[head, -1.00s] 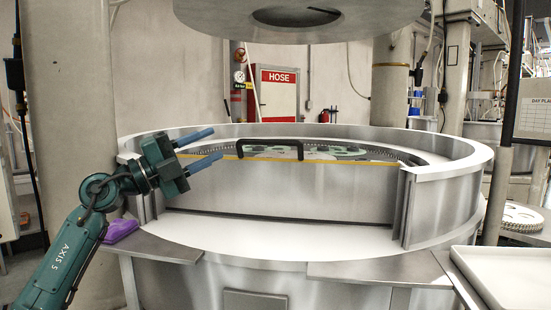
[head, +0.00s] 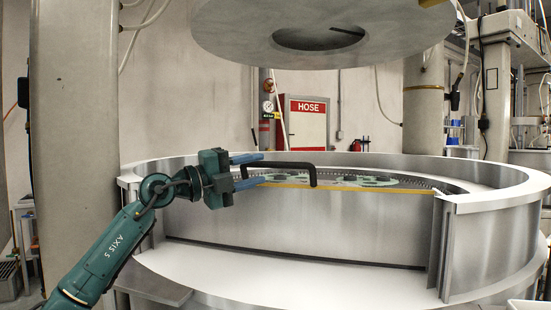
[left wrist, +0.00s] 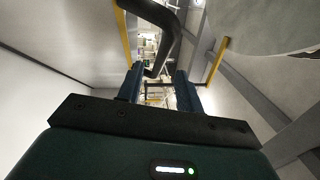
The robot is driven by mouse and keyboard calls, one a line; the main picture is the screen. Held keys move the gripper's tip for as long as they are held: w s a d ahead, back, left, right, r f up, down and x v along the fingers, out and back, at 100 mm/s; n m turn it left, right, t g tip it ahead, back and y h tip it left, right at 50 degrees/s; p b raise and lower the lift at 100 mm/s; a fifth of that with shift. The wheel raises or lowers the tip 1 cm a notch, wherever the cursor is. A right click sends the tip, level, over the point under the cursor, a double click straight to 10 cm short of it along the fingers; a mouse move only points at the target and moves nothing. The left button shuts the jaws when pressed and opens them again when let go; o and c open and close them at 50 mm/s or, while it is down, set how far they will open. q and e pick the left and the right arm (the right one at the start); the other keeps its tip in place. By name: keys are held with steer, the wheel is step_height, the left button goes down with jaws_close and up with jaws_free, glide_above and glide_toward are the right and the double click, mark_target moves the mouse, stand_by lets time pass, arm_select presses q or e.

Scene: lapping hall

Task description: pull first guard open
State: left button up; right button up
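The first guard (head: 320,225) is a curved steel panel with a yellow top edge, at the front of the round machine. A black bar handle (head: 290,165) stands up from its top edge. My left gripper (head: 263,169) is open, with its two blue fingers one above the other, at the handle's left end. In the left wrist view, the handle (left wrist: 168,42) runs down toward the space between the open fingers (left wrist: 158,85). I cannot tell whether they touch it. My right gripper is not in view.
The steel ring wall (head: 495,210) surrounds a bed with green carriers (head: 370,181). A large grey plate (head: 330,45) hangs above. A thick column (head: 75,150) stands at the left, and a red HOSE cabinet (head: 308,123) is behind.

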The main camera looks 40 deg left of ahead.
mark_target(271, 164)
arm_select(q)
steer(key=p+x, duration=0.2)
steer(key=x, duration=0.2)
steer(key=shift+w+r+p, duration=0.15)
steer(key=shift+r+p, duration=0.05)
steer(key=shift+p, duration=0.15)
steer(key=shift+w+d+f+p, duration=0.1)
steer(key=shift+w+d+p, duration=0.2)
steer(key=shift+w, duration=0.4)
steer(key=shift+c, duration=0.5)
jaws_close()
